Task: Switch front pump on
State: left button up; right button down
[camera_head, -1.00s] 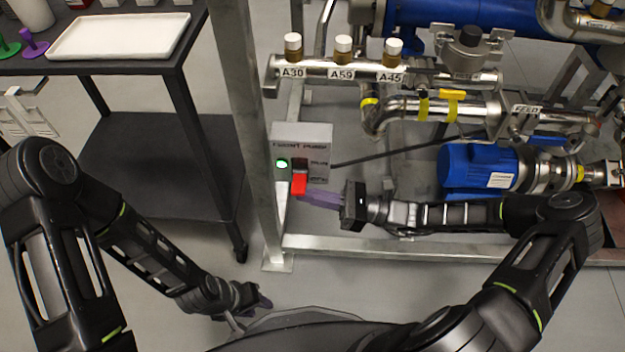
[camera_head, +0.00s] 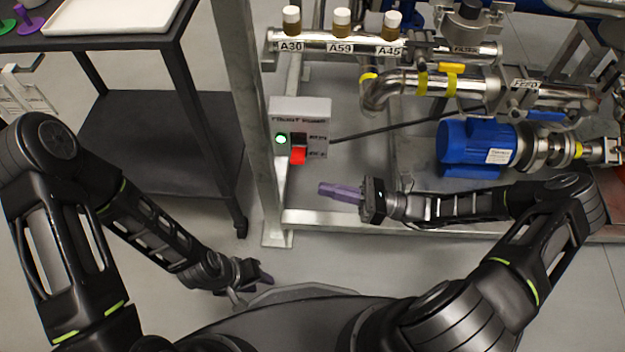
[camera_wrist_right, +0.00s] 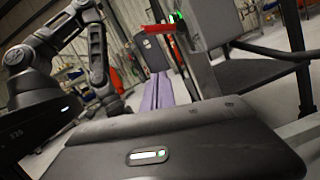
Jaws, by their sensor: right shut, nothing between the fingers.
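The front pump switch box (camera_head: 315,112) is a grey box on the skid frame. Its green lamp (camera_head: 281,139) is lit. The red switch handle (camera_head: 298,156) sits low on the box's face, beside the lower of two small labels. My right gripper (camera_head: 322,188) is shut and empty, below and right of the handle, apart from it. In the right wrist view its purple fingers (camera_wrist_right: 158,92) lie together, with the box (camera_wrist_right: 207,22) and red handle (camera_wrist_right: 158,28) beyond. My left gripper (camera_head: 264,280) is low near my base; its finger gap is unclear.
A post (camera_head: 240,90) stands left of the box, and a lower frame rail (camera_head: 330,218) runs beneath it. The blue pump motor (camera_head: 472,145) is at right. A dark cart (camera_head: 150,140) stands at left. Floor between cart and base is free.

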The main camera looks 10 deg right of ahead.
jog(key=shift+v, duration=2.4)
jog(key=shift+a, duration=0.1)
jog(key=s+a+f+n+g+h, duration=0.6)
jog(key=s+a+f+n+g, duration=0.3)
jog(key=s+a+f, duration=0.15)
jog(key=s+d+f+n+t+h, duration=0.1)
jog(key=s+d+f+n+h, duration=0.1)
jog(key=s+f+n+h, duration=0.55)
jog(key=w+r+n+t+h+p, duration=0.1)
jog(key=w+r+n+p, duration=0.1)
jog(key=r+p, duration=1)
jog(key=w+r+n+t+h+p, duration=0.1)
jog(key=w+r+n+p, duration=0.2)
jog(key=r+p, duration=0.9)
notch_tip(320, 180, up, 3)
jog(key=shift+a+f+n+t, duration=0.1)
jog(key=shift+a+n+t, duration=0.3)
jog(key=shift+n, duration=0.05)
